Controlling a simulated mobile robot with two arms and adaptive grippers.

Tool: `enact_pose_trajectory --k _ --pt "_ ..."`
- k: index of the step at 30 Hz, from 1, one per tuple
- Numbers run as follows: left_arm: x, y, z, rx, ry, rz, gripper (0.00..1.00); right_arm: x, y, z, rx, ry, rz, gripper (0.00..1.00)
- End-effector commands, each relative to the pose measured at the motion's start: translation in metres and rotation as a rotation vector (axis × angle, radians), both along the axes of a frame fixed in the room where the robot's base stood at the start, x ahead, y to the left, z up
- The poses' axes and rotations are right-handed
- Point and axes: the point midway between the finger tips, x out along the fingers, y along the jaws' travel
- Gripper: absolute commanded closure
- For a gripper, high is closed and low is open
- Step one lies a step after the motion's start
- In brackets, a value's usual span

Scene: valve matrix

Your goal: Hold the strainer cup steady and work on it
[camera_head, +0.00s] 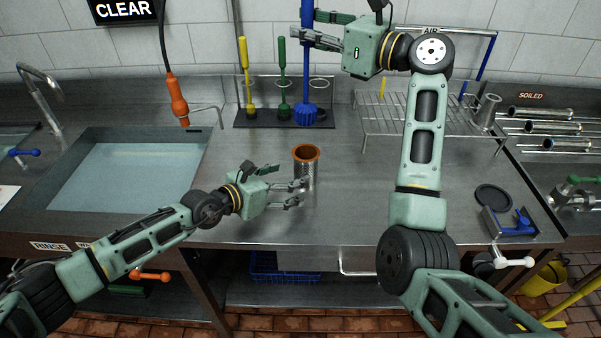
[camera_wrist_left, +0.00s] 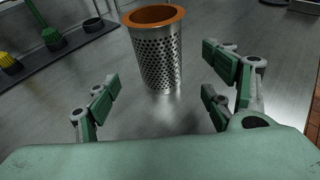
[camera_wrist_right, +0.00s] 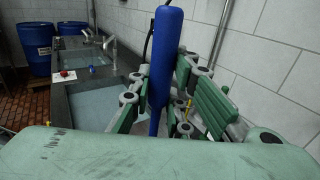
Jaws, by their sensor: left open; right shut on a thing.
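The strainer cup (camera_head: 306,170), a perforated metal cylinder with an orange rim, stands upright on the steel counter. My left gripper (camera_head: 303,194) is open beside it. In the left wrist view the cup (camera_wrist_left: 158,60) stands ahead of the spread fingers, with nothing between the fingertips (camera_wrist_left: 165,88). My right gripper (camera_head: 302,38) is raised over the back of the counter, shut on the blue brush's tall handle (camera_head: 307,70). The handle also fills the middle of the right wrist view (camera_wrist_right: 166,60). The blue brush head (camera_head: 305,115) is low at the rack; whether it touches the base is unclear.
Yellow (camera_head: 244,70) and green (camera_head: 282,75) brushes stand in the rack left of the blue one. A water-filled sink (camera_head: 130,175) is at left. A wire rack (camera_head: 375,120) stands behind my right arm. A black disc (camera_head: 493,196) lies at right. Counter around the cup is clear.

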Motion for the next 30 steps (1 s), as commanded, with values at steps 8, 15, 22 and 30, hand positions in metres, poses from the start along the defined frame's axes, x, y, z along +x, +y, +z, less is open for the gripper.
enact_pose_trajectory --k 8,15,22,30 --pt "0.032 -0.032 -0.012 -0.004 0.001 0.003 0.25 0.0 0.0 0.001 0.001 -0.002 0.0 1.0" --pt "0.048 -0.047 -0.02 -0.001 0.0 0.003 0.25 0.0 0.0 0.001 0.001 -0.002 0.0 1.0" --pt "0.052 -0.051 -0.022 -0.001 0.0 0.001 0.25 0.0 0.0 0.001 0.001 -0.002 0.0 1.0" --pt "0.052 -0.051 -0.022 0.0 -0.001 0.002 0.32 0.0 0.0 0.001 0.001 -0.002 0.0 1.0"
